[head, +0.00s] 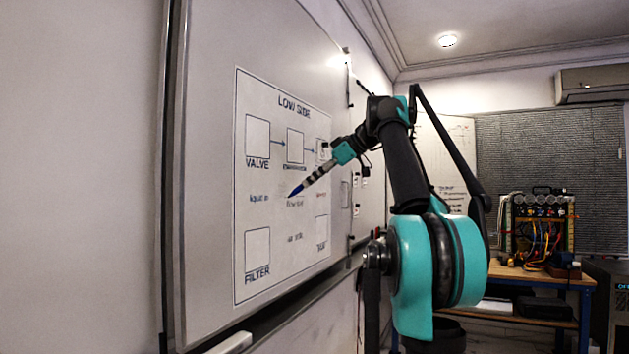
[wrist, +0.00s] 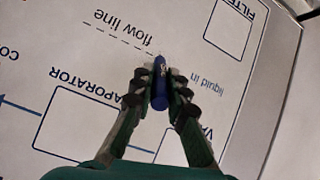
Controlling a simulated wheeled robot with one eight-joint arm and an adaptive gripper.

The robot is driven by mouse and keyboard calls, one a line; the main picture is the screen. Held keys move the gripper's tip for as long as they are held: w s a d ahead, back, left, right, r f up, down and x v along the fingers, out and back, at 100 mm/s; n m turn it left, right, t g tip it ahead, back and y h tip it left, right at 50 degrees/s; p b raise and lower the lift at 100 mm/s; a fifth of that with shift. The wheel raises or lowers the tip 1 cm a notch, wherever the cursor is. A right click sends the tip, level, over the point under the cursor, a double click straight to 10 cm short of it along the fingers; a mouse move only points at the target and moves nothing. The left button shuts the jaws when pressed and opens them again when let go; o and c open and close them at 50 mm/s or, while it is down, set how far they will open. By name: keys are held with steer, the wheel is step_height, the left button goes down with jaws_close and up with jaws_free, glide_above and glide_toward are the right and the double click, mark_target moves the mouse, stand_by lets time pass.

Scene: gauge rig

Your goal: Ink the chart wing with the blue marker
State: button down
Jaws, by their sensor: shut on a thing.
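The chart wing (head: 205,150) is a white board panel at the left, with a printed sheet (head: 285,265) headed LOW SIDE. The sheet has boxes, arrows and labels such as VALVE and FILTER. My gripper (head: 316,177) is shut on the blue marker (head: 295,191), its tip pointing down-left at the sheet near "flow line". In the wrist view, the blue marker (wrist: 161,85) sits between the fingers (wrist: 160,92), its far end by a dashed line (wrist: 118,40) beside "flow line". I cannot tell whether the tip touches the sheet.
A ledge (head: 300,305) runs under the board. At the right a workbench (head: 540,275) carries a rig with gauges and coloured hoses (head: 540,225). A second whiteboard (head: 440,150) stands behind my arm. A dark cabinet (head: 607,300) is at the right edge.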

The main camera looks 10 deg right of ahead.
steer(key=shift+w+a, duration=0.5)
steer(key=shift+a, duration=0.2)
stand_by(0.7)
steer(key=shift+w+d, duration=1.25)
steer(key=shift+w, duration=0.3)
steer(key=shift+w+d, duration=0.5)
steer(key=shift+w, duration=0.3)
steer(key=shift+w+d, duration=0.5)
steer(key=shift+w, duration=0.25)
steer(key=s+a, duration=0.9)
steer(key=s, duration=0.3)
steer(key=shift+s, duration=0.2)
steer(key=shift+d, duration=0.1)
steer(key=shift+s+d, duration=0.9)
steer(key=shift+d, duration=0.3)
steer(key=shift+s+d, duration=0.85)
steer(key=shift+d, duration=0.35)
